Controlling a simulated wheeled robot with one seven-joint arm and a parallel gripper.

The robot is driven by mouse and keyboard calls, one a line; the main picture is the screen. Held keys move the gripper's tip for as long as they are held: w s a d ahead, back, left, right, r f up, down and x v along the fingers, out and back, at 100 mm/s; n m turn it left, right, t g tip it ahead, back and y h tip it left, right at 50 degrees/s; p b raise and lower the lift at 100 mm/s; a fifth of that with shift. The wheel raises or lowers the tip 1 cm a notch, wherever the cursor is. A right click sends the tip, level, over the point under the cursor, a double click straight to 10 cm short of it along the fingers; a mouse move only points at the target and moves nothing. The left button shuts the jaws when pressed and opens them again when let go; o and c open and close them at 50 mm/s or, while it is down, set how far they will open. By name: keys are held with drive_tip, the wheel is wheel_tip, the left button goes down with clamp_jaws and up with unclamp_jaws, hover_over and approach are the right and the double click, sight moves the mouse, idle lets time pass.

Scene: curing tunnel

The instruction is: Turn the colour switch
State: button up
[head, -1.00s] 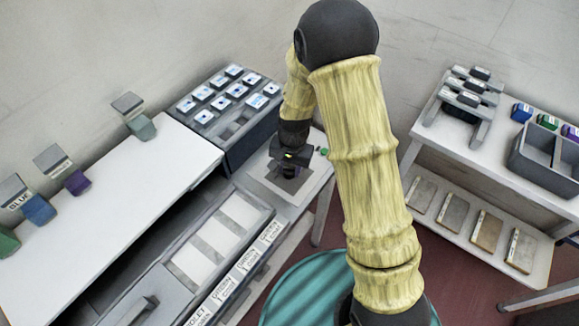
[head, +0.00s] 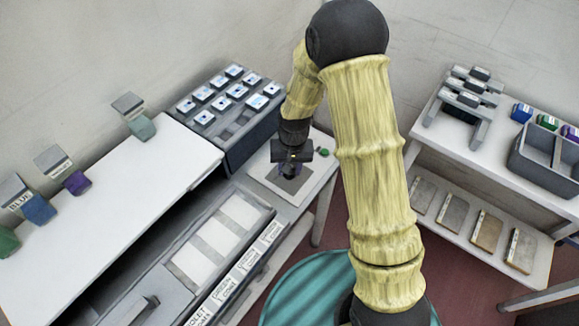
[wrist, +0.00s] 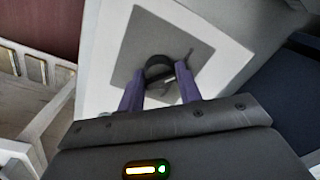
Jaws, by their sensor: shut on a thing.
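The colour switch (wrist: 158,68) is a dark round knob on a grey square plate with a white border, seen in the wrist view. In the head view its grey plate (head: 290,187) lies on the table end beyond the labelled tunnel. My gripper (wrist: 160,92) has its two purple fingers on either side of the knob and is shut on it. In the head view my gripper (head: 291,168) points down over the plate and hides most of the knob. A small green thing (head: 324,152) sits beside the gripper at the table's back edge.
A rack of labelled blocks (head: 226,100) stands behind, left of the gripper. A white table (head: 120,215) with coloured blocks is at left. A white shelf unit (head: 480,150) with a grey bin (head: 530,165) and panels stands at right.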

drive_tip(key=o, duration=0.9)
drive_tip(key=shift+o, duration=0.2)
drive_tip(key=shift+r, duration=0.1)
wheel_tip(320, 180, up, 17)
drive_tip(key=d, duration=0.1)
drive_tip(key=shift+r+b, duration=0.15)
drive_tip(key=shift+b, duration=0.3)
drive_tip(key=s+d+f+t, duration=0.1)
drive_tip(key=s+d+t, duration=0.1)
drive_tip(key=s+d, duration=1)
drive_tip(key=shift+s+d+f+t+h+p, duration=0.25)
drive_tip(key=shift+s+d+t+h+p, duration=0.1)
drive_tip(key=shift+d+p, duration=0.1)
